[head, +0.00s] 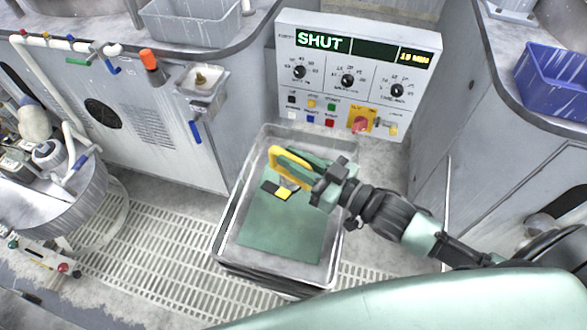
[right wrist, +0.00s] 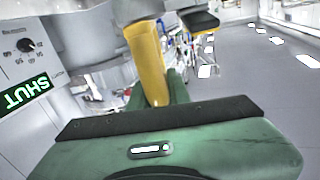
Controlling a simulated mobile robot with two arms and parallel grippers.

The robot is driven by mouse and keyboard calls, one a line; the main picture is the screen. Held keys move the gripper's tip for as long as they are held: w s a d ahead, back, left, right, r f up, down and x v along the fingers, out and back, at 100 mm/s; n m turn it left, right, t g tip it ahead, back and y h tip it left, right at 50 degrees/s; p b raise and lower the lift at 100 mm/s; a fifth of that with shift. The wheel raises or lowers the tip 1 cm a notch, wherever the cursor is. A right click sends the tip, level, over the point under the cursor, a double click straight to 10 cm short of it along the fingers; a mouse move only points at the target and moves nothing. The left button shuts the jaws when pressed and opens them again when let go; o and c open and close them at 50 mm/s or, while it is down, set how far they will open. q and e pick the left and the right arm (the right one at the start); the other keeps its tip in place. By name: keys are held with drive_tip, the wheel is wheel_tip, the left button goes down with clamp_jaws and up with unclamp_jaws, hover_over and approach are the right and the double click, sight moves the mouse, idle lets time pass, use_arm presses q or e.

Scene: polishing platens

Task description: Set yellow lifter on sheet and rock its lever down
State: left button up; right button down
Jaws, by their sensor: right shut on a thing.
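The yellow lifter (head: 285,161) is in my right gripper (head: 305,171), which is shut on its yellow handle. A black-and-yellow foot (head: 283,194) shows below the handle, over the green sheet (head: 280,235). I cannot tell whether the foot touches the sheet. The sheet lies flat in a grey metal tray (head: 229,213). In the right wrist view the yellow handle (right wrist: 147,60) stands between my green fingers, with a black pad (right wrist: 200,20) beyond it. My left gripper is out of view.
A control panel (head: 355,70) reading "SHUT" stands behind the tray. A blue bin (head: 555,80) sits on the right counter, and a grey bin (head: 190,22) on the left one. A small cup holder (head: 202,85) juts out at left. Grated floor (head: 150,240) lies left of the tray.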

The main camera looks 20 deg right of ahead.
sight(293, 177)
drive_tip(key=shift+f, duration=1.7)
drive_tip(key=shift+f+b, duration=0.3)
drive_tip(key=shift+f, duration=0.15)
drive_tip(key=shift+f, duration=0.2)
drive_tip(key=c, duration=1.3)
unclamp_jaws()
drive_tip(key=shift+s+f, duration=0.15)
drive_tip(key=shift+f, duration=0.15)
